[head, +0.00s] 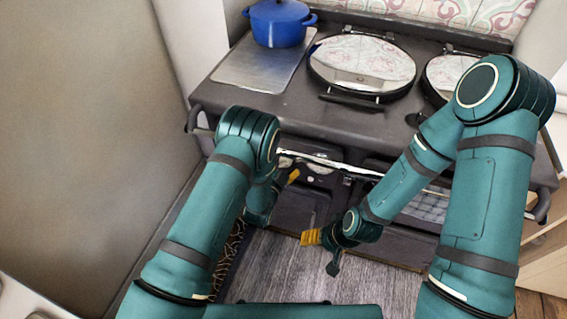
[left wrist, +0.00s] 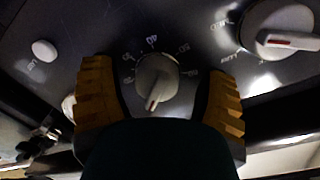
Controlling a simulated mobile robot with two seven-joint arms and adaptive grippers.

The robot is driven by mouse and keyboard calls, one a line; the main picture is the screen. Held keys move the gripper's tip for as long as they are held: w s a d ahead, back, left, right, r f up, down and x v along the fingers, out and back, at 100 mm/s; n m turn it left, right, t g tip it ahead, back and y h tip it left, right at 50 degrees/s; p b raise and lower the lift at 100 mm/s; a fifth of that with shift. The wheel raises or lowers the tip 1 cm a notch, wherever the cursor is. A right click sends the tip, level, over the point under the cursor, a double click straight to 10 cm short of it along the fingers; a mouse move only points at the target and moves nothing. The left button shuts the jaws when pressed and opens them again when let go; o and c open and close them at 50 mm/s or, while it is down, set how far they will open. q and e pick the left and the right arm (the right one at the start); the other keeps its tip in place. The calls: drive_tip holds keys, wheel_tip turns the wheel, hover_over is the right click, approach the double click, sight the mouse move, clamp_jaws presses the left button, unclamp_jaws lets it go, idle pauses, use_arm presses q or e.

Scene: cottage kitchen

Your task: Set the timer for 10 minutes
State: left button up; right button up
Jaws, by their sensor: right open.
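The timer is most likely the small pale knob (left wrist: 157,80) on the dark panel in the left wrist view. White numbers ring its upper side, too blurred to read surely. Its red-marked pointer faces down, slightly left. My left gripper (left wrist: 161,88) is open, with one yellow finger on each side of the knob and gaps between; whether the tips reach knob depth I cannot tell. In the head view my left gripper (head: 291,177) is at the range's front panel, mostly hidden by my arm, and the knob cannot be made out. My right gripper (head: 322,250) is open and empty, low before the range.
A larger knob (left wrist: 285,30) is at the right of the panel, and a white button (left wrist: 44,50) at the left. The range (head: 290,110) has a front rail (head: 330,162) above the panel. A blue pot (head: 279,22) stands on top. Wooden floor (head: 380,285) is below.

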use_arm(q)
drive_tip(key=v, duration=1.2)
idle(0.5)
